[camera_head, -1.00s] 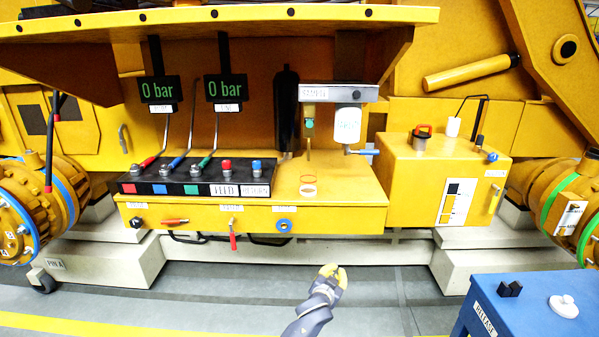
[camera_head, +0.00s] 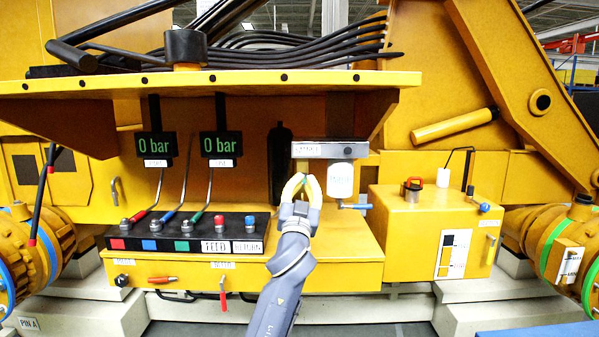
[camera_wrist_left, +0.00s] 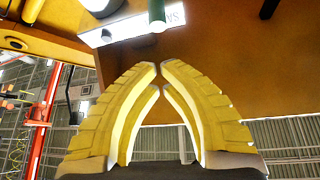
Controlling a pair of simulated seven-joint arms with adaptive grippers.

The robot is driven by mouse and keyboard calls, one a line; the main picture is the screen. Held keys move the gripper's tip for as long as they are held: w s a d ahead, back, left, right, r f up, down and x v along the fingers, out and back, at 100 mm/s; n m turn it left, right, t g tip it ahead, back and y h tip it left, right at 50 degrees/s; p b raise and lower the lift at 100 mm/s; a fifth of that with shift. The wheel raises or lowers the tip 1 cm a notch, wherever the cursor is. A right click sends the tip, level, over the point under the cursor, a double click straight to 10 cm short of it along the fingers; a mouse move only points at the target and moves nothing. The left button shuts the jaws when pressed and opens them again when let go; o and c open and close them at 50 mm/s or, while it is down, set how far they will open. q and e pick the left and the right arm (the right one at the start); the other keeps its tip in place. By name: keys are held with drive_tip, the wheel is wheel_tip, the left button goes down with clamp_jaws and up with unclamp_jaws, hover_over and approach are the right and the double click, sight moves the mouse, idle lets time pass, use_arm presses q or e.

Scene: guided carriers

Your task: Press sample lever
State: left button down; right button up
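The sample station hangs under the overhang, with a white label plate (camera_head: 322,150) that shows in the wrist view with letters starting "SA" (camera_wrist_left: 130,27). A white cylinder (camera_head: 340,181) hangs on its right, with a blue-handled lever (camera_head: 355,206) at its foot. A green-ended part (camera_wrist_left: 156,16) hangs by the label, just above my fingertips in the wrist view. I cannot tell which part is the sample lever. My left gripper (camera_head: 300,178) points up below the label's left part. Its yellow fingertips (camera_wrist_left: 160,68) nearly meet, with nothing seen between them.
A black panel (camera_head: 187,232) with levers stands to the left under two "0 bar" displays (camera_head: 157,146). A yellow box (camera_head: 425,232) stands to the right. The yellow overhang (camera_head: 215,85) runs above; the yellow ledge (camera_head: 350,262) lies below the station.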

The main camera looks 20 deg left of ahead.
use_arm(q)
drive_tip(key=shift+s+r, duration=0.1)
drive_tip(key=shift+r, duration=0.15)
drive_tip(key=shift+w+a+r, duration=0.15)
drive_tip(key=shift+w+a, duration=0.2)
drive_tip(key=shift+w, duration=0.95)
drive_tip(key=shift+w+a+r, duration=0.2)
drive_tip(key=shift+w+a, duration=0.1)
drive_tip(key=shift+w, duration=1)
drive_tip(key=shift+w+a+r, duration=0.15)
drive_tip(key=shift+w+a, duration=0.2)
drive_tip(key=shift+w, duration=0.95)
drive_tip(key=shift+a, duration=0.1)
